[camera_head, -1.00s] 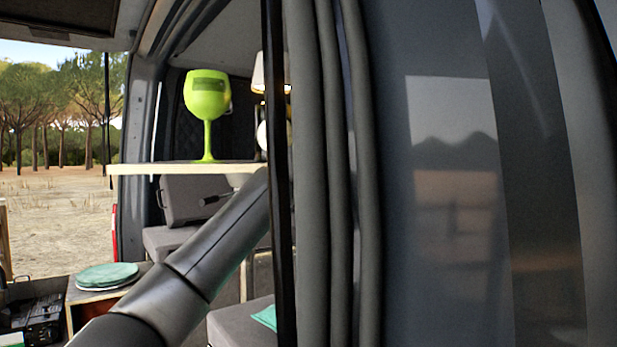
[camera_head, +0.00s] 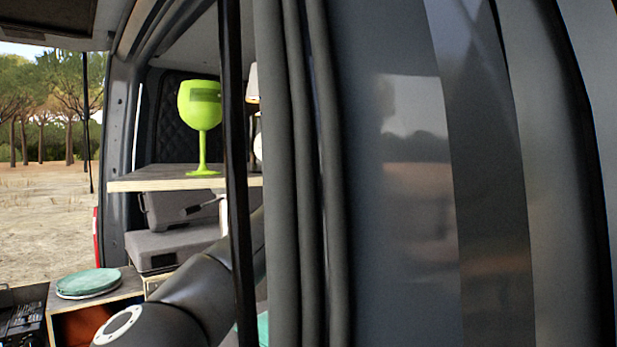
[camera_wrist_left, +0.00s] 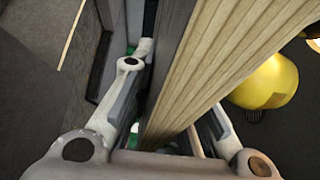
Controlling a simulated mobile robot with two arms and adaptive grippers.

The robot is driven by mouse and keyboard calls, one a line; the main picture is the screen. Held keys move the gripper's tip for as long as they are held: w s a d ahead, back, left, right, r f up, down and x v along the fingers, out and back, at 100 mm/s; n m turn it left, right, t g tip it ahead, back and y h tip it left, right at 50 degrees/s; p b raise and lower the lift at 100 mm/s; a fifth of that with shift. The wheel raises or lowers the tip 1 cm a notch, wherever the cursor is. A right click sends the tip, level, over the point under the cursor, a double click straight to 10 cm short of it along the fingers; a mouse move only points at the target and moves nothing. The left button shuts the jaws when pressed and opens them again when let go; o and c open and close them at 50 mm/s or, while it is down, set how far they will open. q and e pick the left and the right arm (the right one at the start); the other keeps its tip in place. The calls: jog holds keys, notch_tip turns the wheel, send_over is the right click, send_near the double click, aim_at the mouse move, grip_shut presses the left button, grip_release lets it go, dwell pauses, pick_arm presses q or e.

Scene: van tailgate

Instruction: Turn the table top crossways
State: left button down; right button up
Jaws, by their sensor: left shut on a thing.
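The table top (camera_head: 160,184) is a pale wooden board inside the van, seen nearly edge-on, with its right part hidden behind a black post and dark curtain. A green wine glass (camera_head: 202,125) stands upright on it. My left arm reaches up beneath the board and passes behind the post, so its gripper is hidden in the head view. In the left wrist view my left gripper (camera_wrist_left: 180,88) has one finger on each side of the table top's layered wooden edge (camera_wrist_left: 222,62) and is shut on it. My right gripper is in neither view.
The black post (camera_head: 238,170), the curtain (camera_head: 300,170) and the dark van side (camera_head: 400,230) fill the right. A grey case (camera_head: 180,208) lies under the board. Green plates (camera_head: 88,282) lie on a wooden box at lower left. A yellow rounded object (camera_wrist_left: 268,82) is beside the board.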

pick_arm(q)
jog(key=shift+f, duration=0.3)
jog(key=c, duration=1.4)
grip_release()
jog(key=shift+w+d+r, duration=0.1)
jog(key=shift+w, duration=0.05)
jog(key=shift+s+r, duration=0.2)
jog(key=shift+r, duration=0.05)
jog(key=shift+s+r, duration=0.1)
jog(key=shift+s, duration=0.35)
jog(key=shift+s+f, duration=0.25)
jog(key=shift+s, duration=2.85)
